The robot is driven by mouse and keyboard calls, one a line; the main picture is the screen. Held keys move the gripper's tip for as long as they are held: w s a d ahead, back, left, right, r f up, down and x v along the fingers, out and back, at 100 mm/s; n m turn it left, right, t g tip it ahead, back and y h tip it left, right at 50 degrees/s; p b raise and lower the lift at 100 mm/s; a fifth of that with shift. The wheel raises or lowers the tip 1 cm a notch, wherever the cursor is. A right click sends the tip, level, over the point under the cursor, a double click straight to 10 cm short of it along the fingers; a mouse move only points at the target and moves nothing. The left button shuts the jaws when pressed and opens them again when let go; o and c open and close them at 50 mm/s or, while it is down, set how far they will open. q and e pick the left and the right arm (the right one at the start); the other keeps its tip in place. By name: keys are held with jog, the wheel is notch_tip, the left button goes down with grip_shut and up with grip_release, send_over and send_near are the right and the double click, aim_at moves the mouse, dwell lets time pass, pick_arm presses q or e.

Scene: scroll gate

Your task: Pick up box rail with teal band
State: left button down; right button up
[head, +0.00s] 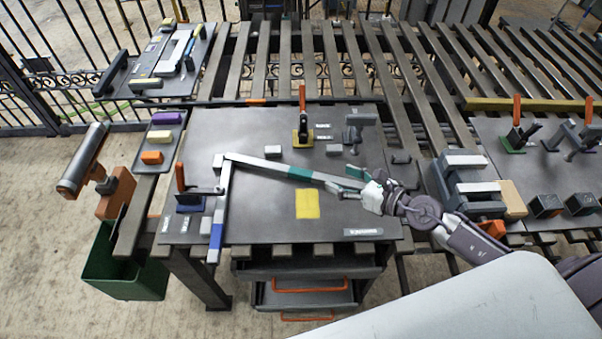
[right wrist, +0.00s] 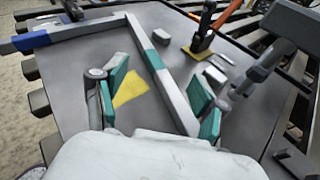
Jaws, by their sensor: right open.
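The box rail with the teal band (head: 268,165) is a long pale bar lying across the dark worktop, its left end by the corner of a blue-banded rail (head: 222,205). It also shows in the right wrist view (right wrist: 172,88), with its teal band (right wrist: 153,59) beyond my fingertips. My right gripper (head: 347,181) is open at the rail's right end. Its teal-padded fingers stand on either side of the rail in the right wrist view (right wrist: 160,86), with gaps visible. The rail's near end is hidden by the gripper. My left gripper is not in view.
A toggle clamp on a yellow base (head: 303,135) stands behind the rail, and a clamp on a blue base (head: 190,201) stands left. A grey clamp (head: 356,130) is at the back right. A flat yellow patch (head: 307,204) lies in front of the rail.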

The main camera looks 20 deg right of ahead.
aim_at(302, 171)
jog(key=shift+s+d+f+n+g, duration=0.15)
jog(key=shift+d+f+n+g, duration=0.1)
jog(key=shift+f+n+g, duration=0.4)
jog(key=shift+f+n, duration=0.35)
jog(key=shift+f, duration=0.05)
jog(key=x, duration=1.3)
jog(key=shift+w+a+f+p, duration=0.1)
jog(key=shift+w+p, duration=0.15)
jog(key=shift+p, duration=0.1)
jog(key=shift+s, duration=0.1)
jog(key=shift+c, duration=0.5)
grip_shut()
